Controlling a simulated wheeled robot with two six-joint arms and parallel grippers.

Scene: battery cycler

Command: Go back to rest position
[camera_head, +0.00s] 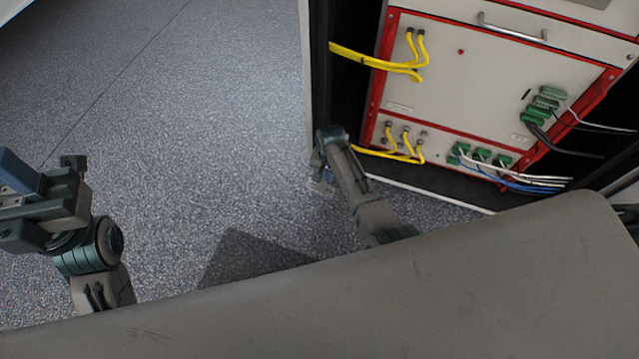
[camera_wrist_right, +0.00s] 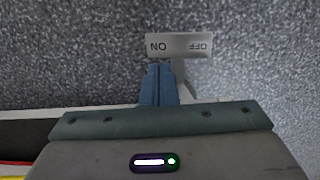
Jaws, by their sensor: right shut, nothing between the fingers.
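My right gripper (camera_head: 321,186) is beside the lower left front edge of the battery cycler cabinet (camera_head: 480,85). In the right wrist view its two blue fingers (camera_wrist_right: 158,72) are together, with nothing held between them. A light grey ON/OFF plate (camera_wrist_right: 180,45) shows upside down just beyond the fingertips, with a grey lever-like piece below its middle. I cannot tell whether the fingers touch the plate. My left gripper (camera_head: 20,180) is at the left edge of the head view, over open floor and away from the cabinet. Its finger opening cannot be made out.
The cabinet has red-edged panels with yellow cables (camera_head: 375,62) looping out at its left side. Green connectors (camera_head: 545,103) with white, blue and black wires are at its right. Speckled grey floor (camera_head: 200,130) is clear left of the cabinet.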

